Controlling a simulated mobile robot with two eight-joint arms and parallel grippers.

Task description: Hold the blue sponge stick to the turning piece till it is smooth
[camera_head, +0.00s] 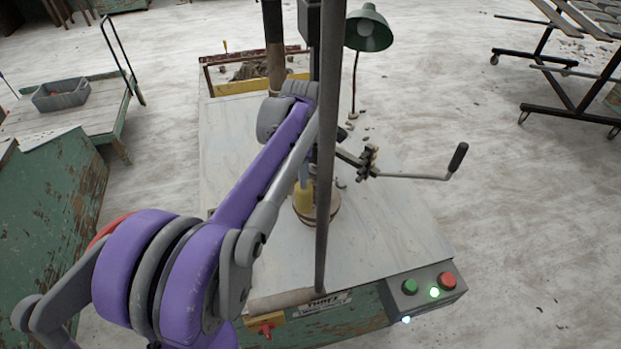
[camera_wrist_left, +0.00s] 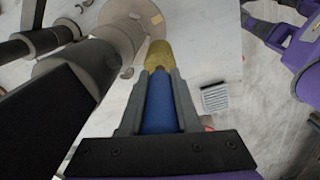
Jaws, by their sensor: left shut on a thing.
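My left gripper (camera_wrist_left: 158,80) is shut on the blue sponge stick (camera_wrist_left: 158,105), with its yellow sponge end (camera_wrist_left: 158,54) pointing away past the fingertips. In the wrist view the sponge end overlaps the rim of a pale round plate (camera_wrist_left: 158,28). A grey-brown stepped cylinder (camera_wrist_left: 72,72), apparently the piece, lies left of the sponge. I cannot tell whether the sponge touches it. In the head view the yellow end (camera_head: 303,196) shows low over a round base on the bench, partly behind a dark upright post. My right gripper cannot be made out.
The pale bench top (camera_head: 385,235) is mostly clear on the right. A cranked handle (camera_head: 410,176) sticks out beyond the post (camera_head: 325,140). A green lamp (camera_head: 368,30) stands behind. A switch box with green and red buttons (camera_head: 427,290) is at the front right.

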